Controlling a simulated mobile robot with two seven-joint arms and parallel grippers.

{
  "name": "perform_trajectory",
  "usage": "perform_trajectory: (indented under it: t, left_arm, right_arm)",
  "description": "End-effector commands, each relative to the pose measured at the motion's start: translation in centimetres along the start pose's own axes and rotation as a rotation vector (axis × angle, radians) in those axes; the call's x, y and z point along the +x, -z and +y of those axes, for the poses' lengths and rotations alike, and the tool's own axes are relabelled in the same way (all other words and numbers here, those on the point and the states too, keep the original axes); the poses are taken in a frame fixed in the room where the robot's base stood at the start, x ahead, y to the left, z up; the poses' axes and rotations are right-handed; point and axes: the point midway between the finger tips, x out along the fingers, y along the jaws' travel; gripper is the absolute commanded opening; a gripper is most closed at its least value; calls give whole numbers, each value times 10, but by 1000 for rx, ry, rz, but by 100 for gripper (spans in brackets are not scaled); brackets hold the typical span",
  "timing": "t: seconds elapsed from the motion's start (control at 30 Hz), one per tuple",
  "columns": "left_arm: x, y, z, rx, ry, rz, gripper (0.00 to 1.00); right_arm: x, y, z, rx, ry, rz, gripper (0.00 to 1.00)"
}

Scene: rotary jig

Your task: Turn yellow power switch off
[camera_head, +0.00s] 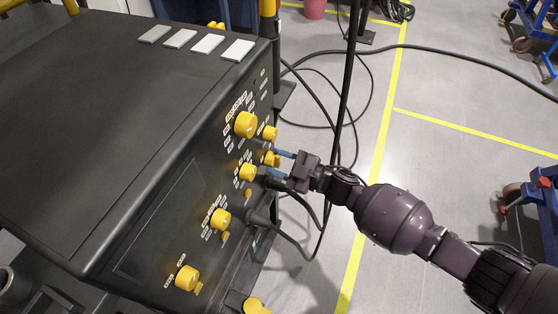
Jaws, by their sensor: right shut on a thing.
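A black machine panel (170,230) carries several yellow knobs and switches. My right gripper (271,162) reaches in from the right, its two blue-tipped fingers at the panel's right part. The fingers are closed around a small yellow switch (269,157), which is partly hidden by them. A large yellow knob (245,124) and a smaller yellow knob (270,133) sit above it. Another yellow knob (247,172) is just left of the fingers. The labels are too small to read, so the switch position cannot be told. My left gripper is not in view.
More yellow knobs (220,218) (187,278) run down the panel's lower left. Black cables (301,211) hang close below my right gripper. Four-sided pale tiles (208,44) lie on the machine's top. Blue wheeled frames (541,205) stand at the right; grey floor (440,80) between is mostly clear.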

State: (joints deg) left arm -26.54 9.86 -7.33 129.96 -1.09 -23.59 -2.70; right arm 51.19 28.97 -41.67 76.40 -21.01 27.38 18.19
Motion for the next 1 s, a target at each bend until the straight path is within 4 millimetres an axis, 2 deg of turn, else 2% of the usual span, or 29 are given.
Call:
perform_trajectory:
  t: [0.6,1.0]
  left_arm:
    - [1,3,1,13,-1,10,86]
    - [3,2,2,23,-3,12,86]
  right_arm:
    - [-1,-3,-3,-568,4,33,16]
    - [-1,-4,-3,-809,6,47,16]
